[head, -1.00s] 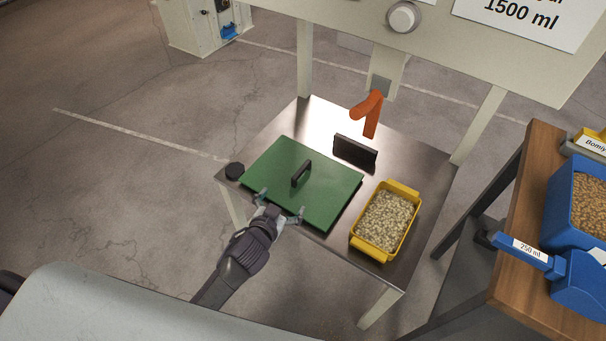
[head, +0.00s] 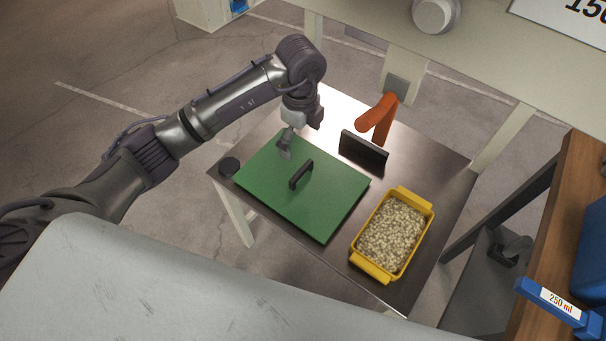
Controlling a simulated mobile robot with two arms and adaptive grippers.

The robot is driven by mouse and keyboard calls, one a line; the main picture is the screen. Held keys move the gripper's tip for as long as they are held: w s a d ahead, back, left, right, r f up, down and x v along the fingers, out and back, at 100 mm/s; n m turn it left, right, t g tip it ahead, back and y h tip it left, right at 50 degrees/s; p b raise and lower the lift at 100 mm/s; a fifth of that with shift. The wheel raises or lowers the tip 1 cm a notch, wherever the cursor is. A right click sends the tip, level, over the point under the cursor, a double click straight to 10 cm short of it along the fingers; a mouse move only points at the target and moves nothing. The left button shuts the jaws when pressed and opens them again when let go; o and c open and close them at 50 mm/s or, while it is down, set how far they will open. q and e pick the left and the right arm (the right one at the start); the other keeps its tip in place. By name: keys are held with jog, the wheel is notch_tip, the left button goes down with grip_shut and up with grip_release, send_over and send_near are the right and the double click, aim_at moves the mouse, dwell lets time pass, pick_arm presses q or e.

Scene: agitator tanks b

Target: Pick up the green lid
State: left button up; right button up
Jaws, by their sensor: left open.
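The green lid (head: 322,212) is a flat square plate lying on the metal table (head: 440,185). Its black bar handle (head: 301,174) stands up near its middle. My left gripper (head: 285,150) is above the lid's far part, pointing down, a little behind and left of the handle. It is open and empty, apart from the handle. Its far finger is partly hidden by the near one. My right gripper does not show.
A yellow tray (head: 359,263) of pale pellets stands right of the lid. A dark upright plate (head: 363,151) and an orange spout (head: 377,120) are behind it. A wooden bench (head: 560,230) stands at right.

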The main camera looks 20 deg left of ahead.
aim_at(301, 170)
pick_arm(q)
jog(key=f, duration=1.3)
jog(key=shift+s+d, duration=0.1)
jog(key=shift+s, duration=0.1)
jog(key=c, duration=0.8)
jog(key=shift+r, duration=0.15)
notch_tip(301, 170, up, 10)
jog(key=shift+f, duration=0.1)
